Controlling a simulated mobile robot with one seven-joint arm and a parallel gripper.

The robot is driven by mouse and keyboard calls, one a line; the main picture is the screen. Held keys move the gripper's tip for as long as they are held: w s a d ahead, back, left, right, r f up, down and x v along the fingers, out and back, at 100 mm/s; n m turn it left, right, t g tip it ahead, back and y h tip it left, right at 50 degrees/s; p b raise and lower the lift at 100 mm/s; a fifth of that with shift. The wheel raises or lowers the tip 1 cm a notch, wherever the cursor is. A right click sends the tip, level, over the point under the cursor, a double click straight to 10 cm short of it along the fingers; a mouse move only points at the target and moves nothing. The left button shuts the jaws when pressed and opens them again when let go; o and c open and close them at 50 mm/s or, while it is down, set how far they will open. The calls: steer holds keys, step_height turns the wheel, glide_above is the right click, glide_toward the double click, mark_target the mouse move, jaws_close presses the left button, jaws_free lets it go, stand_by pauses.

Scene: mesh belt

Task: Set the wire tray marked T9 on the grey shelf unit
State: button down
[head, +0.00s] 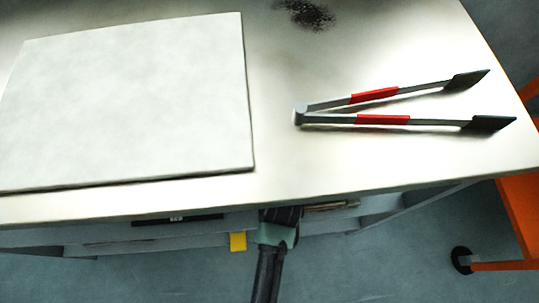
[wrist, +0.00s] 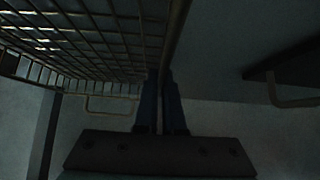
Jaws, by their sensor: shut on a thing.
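In the wrist view a wire tray (wrist: 90,45) of dark mesh fills the upper left. My gripper (wrist: 160,90) is shut on the tray's rim, with a dark blue finger on each side of it. In the head view my gripper (head: 280,222) is below the front edge of the worktop, and its fingertips are partly hidden. A dark plate with a small white mark (head: 176,218) shows under that edge, but the mark is too small to read. Grey boards (head: 110,244) lie below the worktop; I cannot tell whether they are the grey shelf unit.
The pale worktop (head: 290,165) carries a flat white board (head: 130,100) and tongs with red grips (head: 378,119). A yellow tag (head: 238,241) hangs beside my gripper. An orange frame with a black wheel (head: 461,260) stands at right. A dark edge with a wire handle (wrist: 290,98) shows at right in the wrist view.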

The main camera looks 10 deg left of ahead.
steer(key=shift+r, duration=0.1)
steer(key=c, duration=1)
jaws_free()
steer(key=shift+s+r, duration=0.2)
steer(key=p+v, duration=0.3)
steer(key=v, duration=0.8)
steer(key=shift+s+d+r, duration=0.1)
steer(key=shift+s+r, duration=0.1)
